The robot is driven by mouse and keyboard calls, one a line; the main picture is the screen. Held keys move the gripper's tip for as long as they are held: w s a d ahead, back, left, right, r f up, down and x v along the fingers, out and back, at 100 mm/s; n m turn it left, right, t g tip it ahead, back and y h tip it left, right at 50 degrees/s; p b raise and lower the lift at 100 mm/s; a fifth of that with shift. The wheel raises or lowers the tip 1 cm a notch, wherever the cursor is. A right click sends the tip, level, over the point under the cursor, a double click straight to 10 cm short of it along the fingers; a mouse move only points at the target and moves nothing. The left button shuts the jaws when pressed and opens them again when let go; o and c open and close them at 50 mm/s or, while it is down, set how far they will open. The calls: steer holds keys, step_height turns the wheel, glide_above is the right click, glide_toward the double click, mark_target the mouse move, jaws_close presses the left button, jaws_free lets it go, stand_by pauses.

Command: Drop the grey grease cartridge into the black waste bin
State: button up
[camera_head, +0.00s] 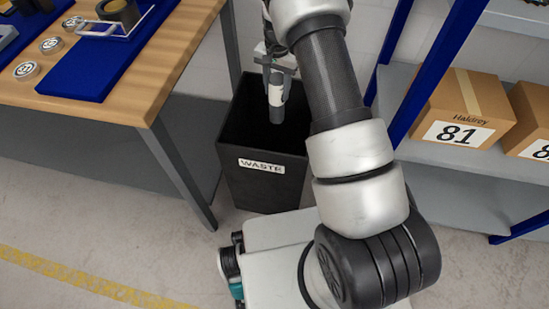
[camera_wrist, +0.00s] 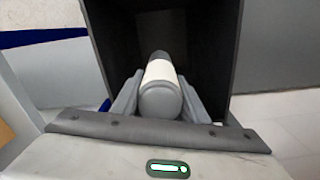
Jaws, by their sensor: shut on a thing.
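The grey grease cartridge (camera_head: 277,103), with a white label band, hangs upright in my gripper (camera_head: 274,75). My gripper is shut on its upper part. The black waste bin (camera_head: 262,187), marked WASTE on its front, stands on the floor. The cartridge's lower end is within the bin's open top in the head view, apart from the walls. In the wrist view the cartridge (camera_wrist: 160,92) sits between the two fingers (camera_wrist: 160,105), with the dark inside of the bin (camera_wrist: 205,45) beyond it. The bin's floor is too dark to make out.
A wooden workbench (camera_head: 150,95) with a blue mat (camera_head: 100,70) and several round tins stands left of the bin, its leg close by. A blue-framed shelf (camera_head: 455,170) with cardboard boxes (camera_head: 460,110) marked 81 stands at the right. Floor at the front left is clear.

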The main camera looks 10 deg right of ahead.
steer(key=o, duration=1.1)
step_height(320, 180, up, 18)
steer(key=p, duration=0.4)
steer(key=shift+f, duration=0.25)
steer(key=shift+r, duration=0.1)
